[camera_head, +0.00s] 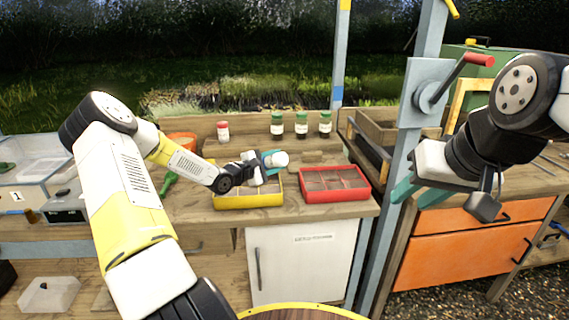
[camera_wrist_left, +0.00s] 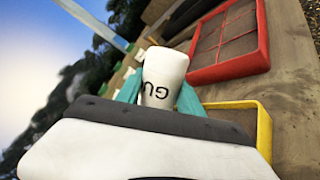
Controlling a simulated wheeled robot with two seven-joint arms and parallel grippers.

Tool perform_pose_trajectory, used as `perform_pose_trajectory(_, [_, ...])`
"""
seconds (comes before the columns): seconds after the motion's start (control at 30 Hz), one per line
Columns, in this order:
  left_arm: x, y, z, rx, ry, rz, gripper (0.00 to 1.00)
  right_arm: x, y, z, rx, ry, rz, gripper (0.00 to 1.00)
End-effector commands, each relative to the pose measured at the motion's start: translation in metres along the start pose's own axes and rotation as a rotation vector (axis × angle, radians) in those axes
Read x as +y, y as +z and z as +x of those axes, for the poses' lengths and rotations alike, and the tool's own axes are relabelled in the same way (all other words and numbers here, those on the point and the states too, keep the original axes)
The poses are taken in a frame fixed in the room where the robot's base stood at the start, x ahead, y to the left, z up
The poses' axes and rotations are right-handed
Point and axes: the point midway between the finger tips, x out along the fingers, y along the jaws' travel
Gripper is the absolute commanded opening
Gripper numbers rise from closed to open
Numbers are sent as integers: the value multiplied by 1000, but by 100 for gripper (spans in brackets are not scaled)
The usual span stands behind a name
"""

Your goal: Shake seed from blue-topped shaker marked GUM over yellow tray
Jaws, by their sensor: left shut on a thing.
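My left gripper (camera_head: 271,158) is shut on a white shaker (camera_head: 281,159), held tipped on its side above the back right part of the yellow tray (camera_head: 250,202). In the left wrist view the white shaker (camera_wrist_left: 163,72) sits between the teal fingers (camera_wrist_left: 160,95). Dark letters "GU" show on it; the rest of the word is hidden. I cannot make out its blue top. The yellow tray's rim (camera_wrist_left: 264,130) also shows there, partly hidden by the gripper. No falling seed is visible. My right gripper (camera_head: 420,193) is open and empty, by the blue-grey post.
A red tray (camera_head: 338,200) lies just right of the yellow one. Several jars stand behind: green-capped ones (camera_head: 301,124) and a red-capped one (camera_head: 223,132). An orange pot (camera_head: 181,140) is behind my left arm. A post (camera_head: 409,120) rises right of the bench.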

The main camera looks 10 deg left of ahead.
Motion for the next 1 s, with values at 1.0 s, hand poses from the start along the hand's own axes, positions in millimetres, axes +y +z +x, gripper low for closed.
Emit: perform_pose_trajectory(1.0, [14, -23, -31, 2, 1, 1, 3, 0, 0, 0, 0, 0, 0, 36])
